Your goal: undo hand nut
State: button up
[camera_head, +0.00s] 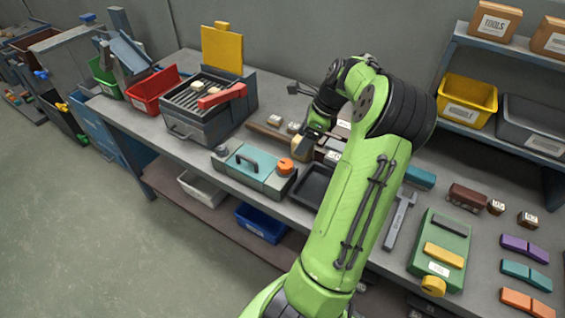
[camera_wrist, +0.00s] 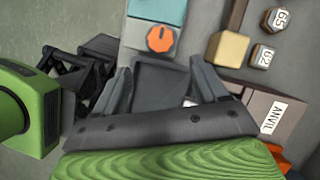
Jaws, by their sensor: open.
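An orange round knob (camera_head: 285,165) with a dark pointer mark sits on the right end of a teal-topped grey box (camera_head: 252,168) on the bench. The same orange knob (camera_wrist: 160,39) shows at the top of the wrist view, on the box (camera_wrist: 155,12). I cannot tell for sure that this knob is the hand nut. My gripper (camera_wrist: 160,67) is open and empty, with its fingers spread over a dark tray (camera_wrist: 162,85). The knob lies beyond the fingertips, apart from them. In the head view my arm hides most of the gripper.
A brass-coloured block (camera_wrist: 228,48) and two numbered hex pieces (camera_wrist: 262,55) lie to the right in the wrist view, near a block marked ANVIL (camera_wrist: 270,115). A grill-like heater (camera_head: 200,100) with a red handle stands left. A hammer (camera_head: 399,218) and a green box (camera_head: 440,245) lie right.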

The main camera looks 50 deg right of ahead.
aim_at(286, 164)
jog(key=b+x, duration=0.3)
jog(key=x, duration=0.8)
jog(key=shift+w+d+f, duration=0.1)
jog(key=shift+w+f, duration=0.05)
jog(key=shift+f, duration=0.05)
jog(key=shift+r, duration=0.1)
jog(key=c, duration=1.1)
